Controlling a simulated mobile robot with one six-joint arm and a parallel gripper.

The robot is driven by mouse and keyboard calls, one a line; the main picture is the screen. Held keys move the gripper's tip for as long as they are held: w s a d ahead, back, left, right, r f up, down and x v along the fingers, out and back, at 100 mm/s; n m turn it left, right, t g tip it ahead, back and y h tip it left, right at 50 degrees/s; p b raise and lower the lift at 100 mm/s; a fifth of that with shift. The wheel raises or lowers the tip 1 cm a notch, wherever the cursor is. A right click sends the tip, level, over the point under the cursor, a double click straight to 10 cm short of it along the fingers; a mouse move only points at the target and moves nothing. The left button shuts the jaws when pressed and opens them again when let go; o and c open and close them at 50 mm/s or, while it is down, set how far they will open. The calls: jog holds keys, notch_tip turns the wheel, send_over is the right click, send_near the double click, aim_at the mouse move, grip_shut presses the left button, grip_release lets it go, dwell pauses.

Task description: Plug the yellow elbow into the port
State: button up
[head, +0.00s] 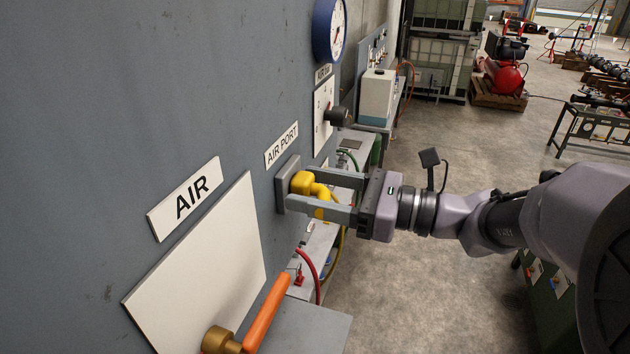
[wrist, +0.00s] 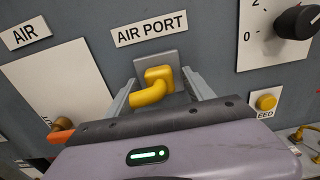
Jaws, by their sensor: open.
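The yellow elbow (head: 304,184) is at the grey port plate (head: 286,183) under the AIR PORT label, with its square end against the plate. In the wrist view the yellow elbow (wrist: 155,86) bends down and left from the port plate (wrist: 172,63). My gripper (head: 298,188) is open, with one finger on each side of the elbow and the tips close to the plate. In the wrist view the fingers of my gripper (wrist: 158,90) stand apart from the elbow. The port opening is hidden behind the elbow, so how deep it sits cannot be told.
A white panel with an orange-handled valve (head: 265,315) is at the lower left. A dial panel with a black knob (head: 338,117) and a round gauge (head: 331,30) are beyond the port. Hoses and a bench lie below. Open floor (head: 430,130) is to the right.

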jog(key=b+v, duration=0.4)
jog(key=v, duration=1.3)
jog(key=shift+d, duration=0.2)
jog(key=shift+s, duration=0.1)
